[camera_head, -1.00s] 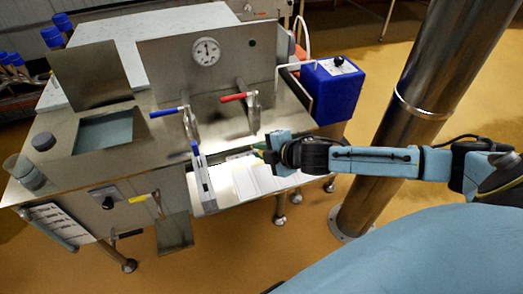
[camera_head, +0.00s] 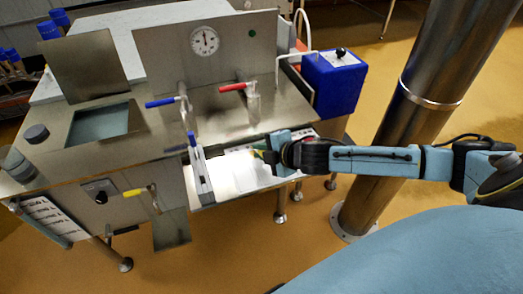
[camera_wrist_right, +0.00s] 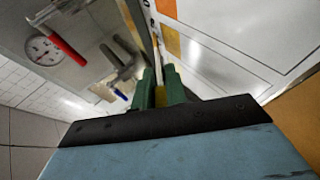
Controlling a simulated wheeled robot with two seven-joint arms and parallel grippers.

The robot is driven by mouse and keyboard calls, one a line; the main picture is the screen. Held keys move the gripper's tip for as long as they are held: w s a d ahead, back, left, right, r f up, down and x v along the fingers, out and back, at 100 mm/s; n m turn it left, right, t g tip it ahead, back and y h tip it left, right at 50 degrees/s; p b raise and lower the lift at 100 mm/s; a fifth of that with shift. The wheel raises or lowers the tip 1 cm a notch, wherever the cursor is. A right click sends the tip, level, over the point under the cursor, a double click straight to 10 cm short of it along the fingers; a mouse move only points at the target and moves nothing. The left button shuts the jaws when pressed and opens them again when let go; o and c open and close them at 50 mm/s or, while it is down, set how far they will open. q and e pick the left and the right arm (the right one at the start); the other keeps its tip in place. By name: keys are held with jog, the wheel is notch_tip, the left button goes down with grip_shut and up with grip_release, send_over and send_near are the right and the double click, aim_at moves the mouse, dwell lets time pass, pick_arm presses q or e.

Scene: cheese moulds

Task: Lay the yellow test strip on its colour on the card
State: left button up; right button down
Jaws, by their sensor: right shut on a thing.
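My right gripper (camera_head: 264,154) is over the back right part of the white card (camera_head: 246,173), which lies on a low shelf at the bench front. In the right wrist view, the green fingers (camera_wrist_right: 160,92) are shut on the yellow test strip (camera_wrist_right: 160,97); only a small piece of it shows between them. The card (camera_wrist_right: 225,45) fills the upper right of that view, with orange-toned patches (camera_wrist_right: 171,40) along its near edge. I cannot tell whether the strip touches the card. My left gripper is not in view.
A blue-and-grey upright piece (camera_head: 200,174) stands at the card's left. The steel bench (camera_head: 220,120) carries a red-handled valve (camera_head: 233,87) and a blue-handled valve (camera_head: 162,102) behind the gripper. A blue box (camera_head: 333,85) is at the right, near a steel column (camera_head: 430,90).

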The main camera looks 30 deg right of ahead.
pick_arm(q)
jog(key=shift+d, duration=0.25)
pick_arm(e)
jog(key=c, duration=1.3)
grip_release()
jog(key=shift+c, duration=0.2)
jog(key=shift+r, duration=0.1)
